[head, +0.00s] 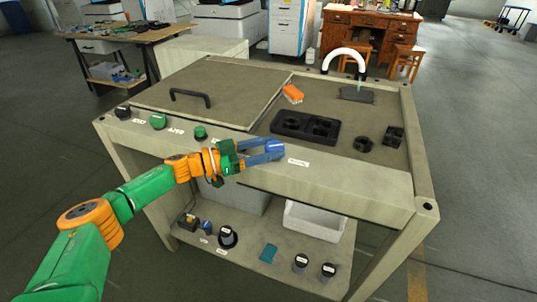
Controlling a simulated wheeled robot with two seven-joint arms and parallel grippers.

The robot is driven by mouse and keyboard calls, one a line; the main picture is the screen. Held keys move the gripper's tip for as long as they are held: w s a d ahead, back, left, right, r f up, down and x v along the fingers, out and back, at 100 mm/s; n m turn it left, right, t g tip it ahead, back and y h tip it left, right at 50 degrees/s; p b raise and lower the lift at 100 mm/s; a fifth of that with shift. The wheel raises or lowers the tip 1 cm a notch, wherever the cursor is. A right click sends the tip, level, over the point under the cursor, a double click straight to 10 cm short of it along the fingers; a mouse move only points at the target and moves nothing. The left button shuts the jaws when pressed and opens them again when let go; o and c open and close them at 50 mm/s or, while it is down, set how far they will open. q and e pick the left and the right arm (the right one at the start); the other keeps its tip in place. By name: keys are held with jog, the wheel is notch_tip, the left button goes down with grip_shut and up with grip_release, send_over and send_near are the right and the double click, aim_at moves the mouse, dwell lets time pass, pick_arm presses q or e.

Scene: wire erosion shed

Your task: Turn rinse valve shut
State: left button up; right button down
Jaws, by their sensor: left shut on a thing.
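The rinse valve looks like a blue knob (275,146) on the front panel of the bench, beside a small white label too small to read surely. My left gripper (274,151) reaches in from the left and is shut on this blue knob. Its fingers hide part of the knob, so its turn angle cannot be told. A white curved spout (345,54) stands at the back right of the bench. A faint pale streak shows under its tip; I cannot tell if it is water. My right gripper is not in view.
A black knob (122,112) and green knobs (158,121) line the panel further left. On top are a handled lid (190,97), a black holder (305,127), an orange piece (292,94) and black blocks (363,144). A white bin (315,221) sits on the lower shelf.

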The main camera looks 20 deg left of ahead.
pick_arm(q)
jog(key=shift+m+g+h, duration=0.3)
jog(key=shift+g, duration=0.1)
jog(key=o, duration=1.4)
jog(key=shift+w+d, duration=0.1)
jog(key=shift+c, duration=0.2)
jog(key=b+v, duration=0.1)
jog(key=v, duration=0.6)
jog(key=shift+f, duration=0.1)
